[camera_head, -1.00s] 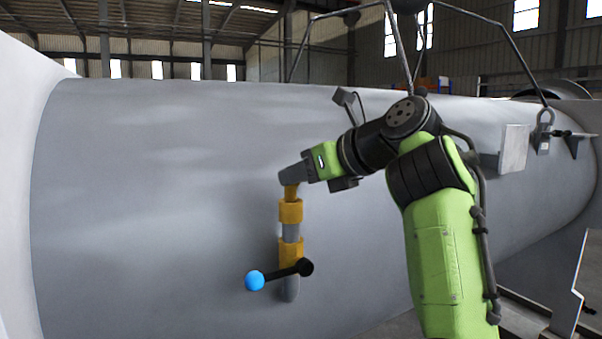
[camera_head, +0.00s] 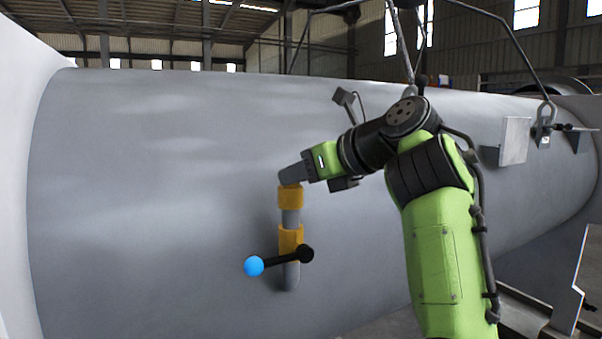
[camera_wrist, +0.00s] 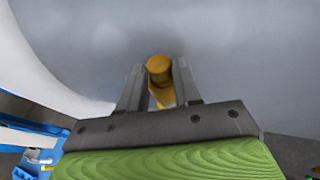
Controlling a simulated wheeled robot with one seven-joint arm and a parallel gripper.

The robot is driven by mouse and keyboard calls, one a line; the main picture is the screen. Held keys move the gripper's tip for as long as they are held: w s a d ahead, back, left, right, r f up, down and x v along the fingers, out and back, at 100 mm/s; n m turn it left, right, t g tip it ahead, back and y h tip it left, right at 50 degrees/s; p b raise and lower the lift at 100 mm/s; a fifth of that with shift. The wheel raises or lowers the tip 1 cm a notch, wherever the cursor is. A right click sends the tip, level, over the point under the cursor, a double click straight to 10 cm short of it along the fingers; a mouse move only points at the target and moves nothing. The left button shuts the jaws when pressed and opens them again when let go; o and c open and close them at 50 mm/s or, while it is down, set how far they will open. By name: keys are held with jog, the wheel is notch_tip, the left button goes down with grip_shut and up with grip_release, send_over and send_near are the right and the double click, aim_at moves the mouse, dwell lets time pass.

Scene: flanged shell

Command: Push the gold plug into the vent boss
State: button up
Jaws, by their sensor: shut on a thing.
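The gold plug (camera_wrist: 159,68) shows in the wrist view between the two fingers of my gripper (camera_wrist: 158,82), which is shut on it. In the head view, my gripper (camera_head: 290,178) sits right above the gold upper collar (camera_head: 290,198) of the upright grey pipe on the shell, which I take as the vent boss. No clear gap shows between gripper and collar. The plug cannot be told apart from the collar there, so how deep it sits is hidden.
A black lever with a blue ball (camera_head: 254,266) crosses the pipe below the lower gold collar (camera_head: 291,238). The large grey shell (camera_head: 130,200) fills the background. A flat plate (camera_head: 514,140) and a lifting shackle stand at the right; sling legs hang above.

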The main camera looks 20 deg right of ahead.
jog(key=shift+f, duration=0.2)
jog(key=o, duration=1.1)
jog(key=shift+r, duration=0.1)
jog(key=p+v, duration=0.2)
jog(key=v, duration=1.3)
jog(key=shift+s+d+p, duration=0.15)
jog(key=shift+s+p, duration=0.2)
jog(key=shift+r, duration=0.1)
